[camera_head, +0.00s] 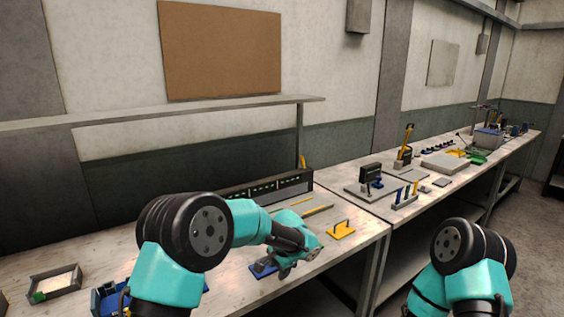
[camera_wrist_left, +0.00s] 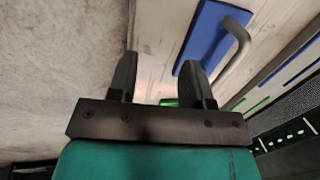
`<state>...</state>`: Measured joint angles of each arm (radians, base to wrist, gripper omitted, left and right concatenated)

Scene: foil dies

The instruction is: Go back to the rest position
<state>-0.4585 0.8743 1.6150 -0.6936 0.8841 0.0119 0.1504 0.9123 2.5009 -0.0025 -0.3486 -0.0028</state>
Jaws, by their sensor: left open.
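My left gripper (camera_head: 285,268) is over the near bench by its front edge, next to a blue plate with a handle (camera_head: 261,269). The left wrist view shows its two dark fingers (camera_wrist_left: 158,80) apart with nothing between them. There the blue plate (camera_wrist_left: 213,38) and its grey bent handle lie beyond the fingers, to the right, apart from them. My right arm (camera_head: 470,265) shows at the lower right of the head view, off the bench; its gripper is not seen.
A yellow plate with a handle (camera_head: 341,230) lies right of my left gripper. Behind stands a dark panel with green lights (camera_head: 265,187). A small tray (camera_head: 55,284) and a blue bin (camera_head: 108,297) are at left. The second bench holds several tools and a grey block (camera_head: 445,162).

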